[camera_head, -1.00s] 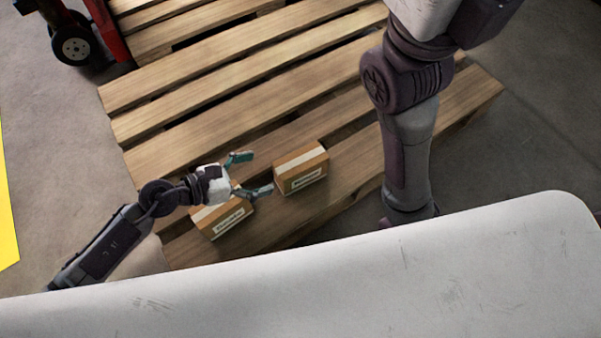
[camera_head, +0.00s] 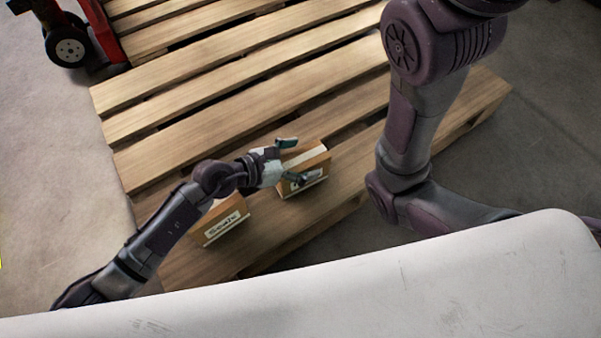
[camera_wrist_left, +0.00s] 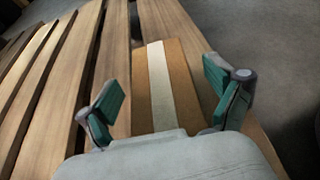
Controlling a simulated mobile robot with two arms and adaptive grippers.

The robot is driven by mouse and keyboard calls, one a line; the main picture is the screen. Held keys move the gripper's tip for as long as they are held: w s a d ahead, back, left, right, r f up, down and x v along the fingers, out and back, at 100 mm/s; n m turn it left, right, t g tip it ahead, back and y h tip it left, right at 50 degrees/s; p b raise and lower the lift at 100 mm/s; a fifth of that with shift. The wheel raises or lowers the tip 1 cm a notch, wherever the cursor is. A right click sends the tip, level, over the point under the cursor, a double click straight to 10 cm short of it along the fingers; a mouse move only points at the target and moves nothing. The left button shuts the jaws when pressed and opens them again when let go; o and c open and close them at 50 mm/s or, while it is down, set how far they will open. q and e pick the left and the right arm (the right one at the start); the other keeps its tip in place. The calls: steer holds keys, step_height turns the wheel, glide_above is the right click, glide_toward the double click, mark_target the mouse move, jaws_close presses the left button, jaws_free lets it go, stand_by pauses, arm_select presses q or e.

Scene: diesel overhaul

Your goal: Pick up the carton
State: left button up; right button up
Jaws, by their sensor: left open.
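A brown carton (camera_head: 314,160) with a pale tape strip and a white label sits on the wooden pallet. My left gripper (camera_head: 292,161) is open, its two fingers over the near left part of this carton. In the left wrist view the carton (camera_wrist_left: 180,75) lies between and ahead of the open green-padded fingers (camera_wrist_left: 168,100), with its tape running away from me. I cannot tell whether the fingers touch it. A second carton (camera_head: 221,226) with a white label stands to the left, partly hidden under my left forearm. My right gripper is not in view.
The slatted pallet (camera_head: 170,160) has gaps between its boards and is bare towards the back. A red hand truck or similar with a black wheel (camera_head: 68,47) stands at the upper left. Grey floor (camera_head: 50,180) is clear at the left.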

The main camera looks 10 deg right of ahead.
arm_select(q)
steer(key=shift+w+d+f, duration=0.1)
steer(key=shift+w+d, duration=0.05)
steer(key=shift+d, duration=0.15)
steer(key=c, duration=1.5)
steer(key=shift+o, duration=0.2)
